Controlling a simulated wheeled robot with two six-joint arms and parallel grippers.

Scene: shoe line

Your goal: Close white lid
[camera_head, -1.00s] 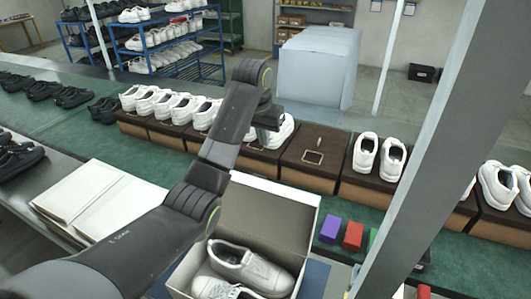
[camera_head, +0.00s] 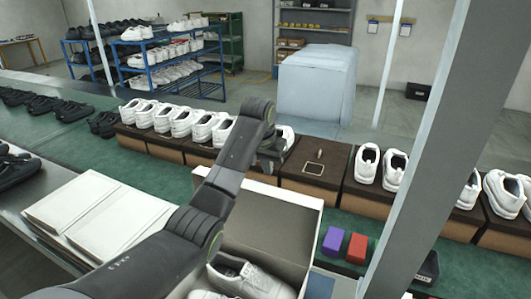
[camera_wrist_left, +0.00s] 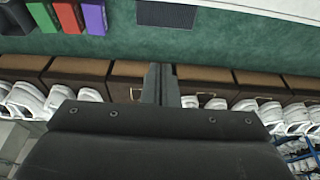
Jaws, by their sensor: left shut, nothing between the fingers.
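An open white shoebox (camera_head: 303,264) stands at the bottom centre of the head view, partly behind my left arm. Its white lid (camera_head: 270,222) is raised at the far side, its inner face towards me. White shoes (camera_head: 240,275) lie inside the box. My left gripper (camera_head: 266,164) is beyond the lid's upper edge, close to the row of brown boxes, and is partly hidden by its own wrist. In the left wrist view its fingers (camera_wrist_left: 160,84) are together with nothing between them. My right gripper is not in view.
Brown boxes (camera_head: 318,168) bearing white shoes line the green surface (camera_head: 75,148) beyond the lid. Purple (camera_head: 333,241) and red (camera_head: 357,248) blocks stand right of the shoebox. Flat white cartons (camera_head: 97,215) lie left. A grey post (camera_head: 428,130) crosses the right side.

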